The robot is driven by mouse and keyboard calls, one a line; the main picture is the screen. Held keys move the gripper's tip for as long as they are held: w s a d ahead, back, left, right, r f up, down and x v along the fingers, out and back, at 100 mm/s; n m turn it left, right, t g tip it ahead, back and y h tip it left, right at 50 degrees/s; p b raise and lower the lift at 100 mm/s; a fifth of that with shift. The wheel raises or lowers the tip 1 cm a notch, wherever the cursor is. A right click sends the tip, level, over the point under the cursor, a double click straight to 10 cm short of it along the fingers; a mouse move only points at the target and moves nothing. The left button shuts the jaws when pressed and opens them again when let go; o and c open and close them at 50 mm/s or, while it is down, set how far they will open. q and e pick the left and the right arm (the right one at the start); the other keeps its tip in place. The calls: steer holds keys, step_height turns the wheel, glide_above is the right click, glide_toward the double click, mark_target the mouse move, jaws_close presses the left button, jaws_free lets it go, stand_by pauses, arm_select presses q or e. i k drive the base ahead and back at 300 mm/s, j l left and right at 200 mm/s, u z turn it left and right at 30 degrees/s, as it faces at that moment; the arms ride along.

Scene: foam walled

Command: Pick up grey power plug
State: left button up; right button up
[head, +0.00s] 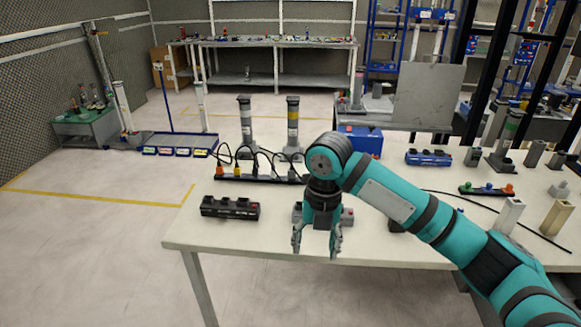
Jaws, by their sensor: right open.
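A black power strip (262,179) lies at the back left of the white table. Several plugs with dark cables stand in it, one orange (220,170); the others look dark or greyish, and I cannot tell for sure which is the grey power plug. My right gripper (317,245) hangs fingers down near the table's front edge, open and empty, in front and to the right of the strip. My right forearm and wrist hide part of the table and the strip's right end. My left gripper is not in view.
A black block (230,208) lies left of the gripper. A grey device (347,215) sits partly hidden behind the gripper. A blue box (360,140), a blue device (428,157) and a second strip with coloured plugs (487,189) stand farther right.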

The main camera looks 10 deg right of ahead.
mark_target(292, 176)
steer(key=i, duration=1.75)
